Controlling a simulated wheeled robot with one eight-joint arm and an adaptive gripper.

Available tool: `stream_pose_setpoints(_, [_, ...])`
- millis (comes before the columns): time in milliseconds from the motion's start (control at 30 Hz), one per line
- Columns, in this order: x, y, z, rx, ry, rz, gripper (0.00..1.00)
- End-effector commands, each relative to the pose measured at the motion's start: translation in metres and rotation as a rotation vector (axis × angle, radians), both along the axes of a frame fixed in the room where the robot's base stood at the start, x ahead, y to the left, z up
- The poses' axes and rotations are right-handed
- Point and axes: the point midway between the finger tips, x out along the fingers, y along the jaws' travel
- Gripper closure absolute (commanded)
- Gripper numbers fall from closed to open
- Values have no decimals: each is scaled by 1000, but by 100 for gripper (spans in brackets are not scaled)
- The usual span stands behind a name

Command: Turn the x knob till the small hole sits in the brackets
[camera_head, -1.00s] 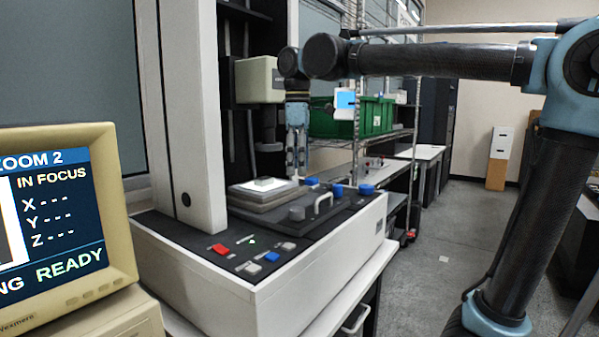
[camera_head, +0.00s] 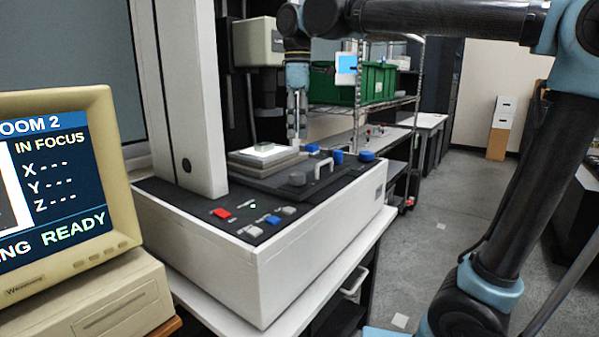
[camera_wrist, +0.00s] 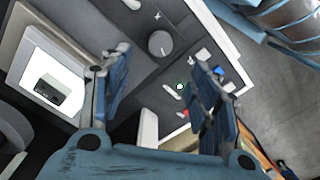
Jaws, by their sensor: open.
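Blue knobs (camera_head: 367,156) stand along the deck's far right side. No label shows which one is the x knob. My gripper (camera_head: 297,136) points down above the deck, just right of the stage (camera_head: 250,168). In the wrist view its two fingers (camera_wrist: 153,66) are wide apart with nothing between them. The monitor (camera_head: 118,190) reads "IN FOCUS" and "READY". Its picture is mostly cut off, so hole and brackets cannot be seen.
A white arched handle (camera_head: 323,167) stands beside the grey knob. A white plate (camera_wrist: 50,80) with a small dark piece lies on the stage. Red (camera_head: 221,213) and blue buttons are at the front. A tall white column (camera_head: 185,90) rises at left.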

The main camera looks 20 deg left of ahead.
Motion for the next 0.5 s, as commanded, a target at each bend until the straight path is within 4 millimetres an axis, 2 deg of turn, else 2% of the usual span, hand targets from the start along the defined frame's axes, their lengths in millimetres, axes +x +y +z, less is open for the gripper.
stream_pose_setpoints(500, [0, 0, -90, 0, 0, 0, 44])
